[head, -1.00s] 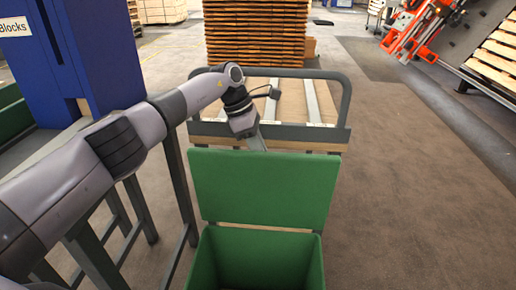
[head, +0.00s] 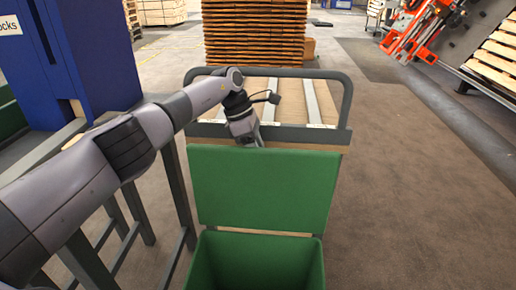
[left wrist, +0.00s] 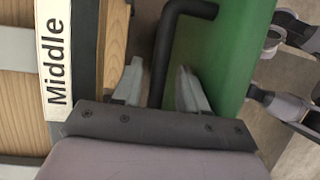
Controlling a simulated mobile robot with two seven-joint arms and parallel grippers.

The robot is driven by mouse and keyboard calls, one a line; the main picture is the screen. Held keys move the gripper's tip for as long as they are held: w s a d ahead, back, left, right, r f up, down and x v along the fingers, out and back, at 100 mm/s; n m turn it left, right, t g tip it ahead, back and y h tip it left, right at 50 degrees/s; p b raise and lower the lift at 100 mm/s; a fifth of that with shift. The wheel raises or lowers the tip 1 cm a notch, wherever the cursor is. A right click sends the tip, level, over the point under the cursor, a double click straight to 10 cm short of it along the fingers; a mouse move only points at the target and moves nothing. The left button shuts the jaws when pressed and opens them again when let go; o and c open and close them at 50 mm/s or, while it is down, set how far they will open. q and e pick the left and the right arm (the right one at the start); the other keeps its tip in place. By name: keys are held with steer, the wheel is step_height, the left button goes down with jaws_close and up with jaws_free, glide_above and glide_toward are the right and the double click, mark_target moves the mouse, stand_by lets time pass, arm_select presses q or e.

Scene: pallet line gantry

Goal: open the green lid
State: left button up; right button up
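The green lid (head: 262,190) stands raised, close to upright, at the back of the green bin (head: 262,258), whose opening shows in the head view. In the left wrist view, the lid (left wrist: 236,40) is on the right, with a dark bar handle (left wrist: 163,55) beside it. My left gripper (head: 258,143) is at the lid's top edge, its fingertips partly hidden behind the lid in the head view. In the left wrist view, my left gripper (left wrist: 158,82) is open, with the handle between its fingers and gaps on both sides. My right gripper is not in view.
A cart with a grey rail (head: 345,100) and a wooden deck stands behind the bin. A blue cabinet (head: 85,60) and grey frame legs are at left. A label reading "Middle" (left wrist: 55,60) shows in the left wrist view. Floor on the right (head: 410,200) is clear.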

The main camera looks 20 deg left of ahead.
arm_select(q)
steer(key=shift+a+r, duration=0.15)
steer(key=shift+r, duration=0.45)
steer(key=p+v, duration=0.1)
steer(key=v, duration=0.5)
steer(key=shift+s+a+r, duration=0.1)
steer(key=shift+r, duration=0.05)
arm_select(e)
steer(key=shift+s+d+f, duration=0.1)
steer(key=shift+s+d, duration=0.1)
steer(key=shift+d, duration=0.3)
